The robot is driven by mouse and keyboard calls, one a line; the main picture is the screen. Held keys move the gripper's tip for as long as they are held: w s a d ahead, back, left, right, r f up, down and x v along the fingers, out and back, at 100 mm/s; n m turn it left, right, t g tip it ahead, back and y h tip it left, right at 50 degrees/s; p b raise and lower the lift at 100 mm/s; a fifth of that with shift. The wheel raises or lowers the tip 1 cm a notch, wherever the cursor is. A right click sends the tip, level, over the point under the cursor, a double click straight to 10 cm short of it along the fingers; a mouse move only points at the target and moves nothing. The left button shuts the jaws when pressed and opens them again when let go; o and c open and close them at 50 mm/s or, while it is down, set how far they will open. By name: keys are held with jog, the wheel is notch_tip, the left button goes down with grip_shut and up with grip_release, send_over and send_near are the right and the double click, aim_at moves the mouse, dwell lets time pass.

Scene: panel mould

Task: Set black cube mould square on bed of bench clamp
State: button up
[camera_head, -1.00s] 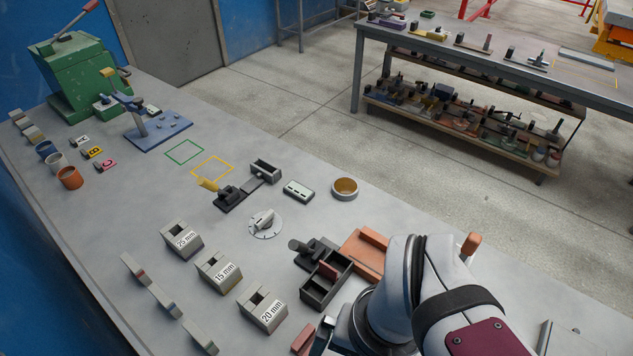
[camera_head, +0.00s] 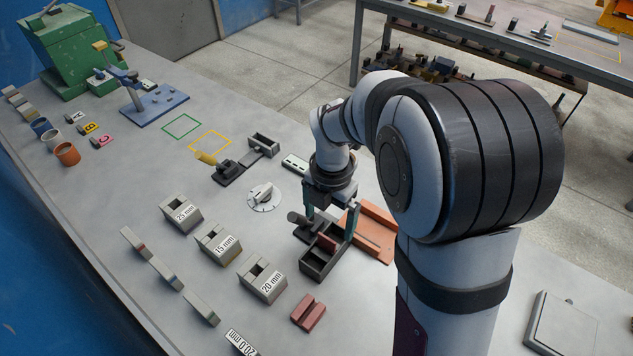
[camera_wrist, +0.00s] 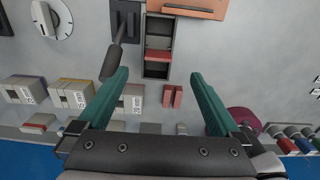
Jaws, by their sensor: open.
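The black cube mould (camera_head: 318,264) looks like an open dark box with two cells and a red divider. It stands on the bench in front of my arm and also shows in the wrist view (camera_wrist: 158,34). A dark clamp with a lever and knobbed handle (camera_head: 298,219), which I take for the bench clamp, is right beside it; its handle also shows in the wrist view (camera_wrist: 112,60). Whether the mould touches the clamp or its bed is unclear. My gripper (camera_head: 330,226) is open and empty, pointing down above the mould's far end, partly hiding the clamp.
An orange tray (camera_head: 376,238) lies close behind the mould. Red blocks (camera_head: 308,312) lie in front. Grey labelled blocks (camera_head: 217,243) stand left, and a dial (camera_head: 263,196) is behind them. A yellow-handled clamp (camera_head: 228,172) stands farther back. Bare bench lies beside the painted squares.

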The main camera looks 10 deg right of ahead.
aim_at(326, 245)
jog(key=f, duration=1.1)
jog(key=shift+w+f, duration=0.3)
jog(key=shift+f, duration=0.1)
grip_shut()
jog(key=shift+r, duration=0.15)
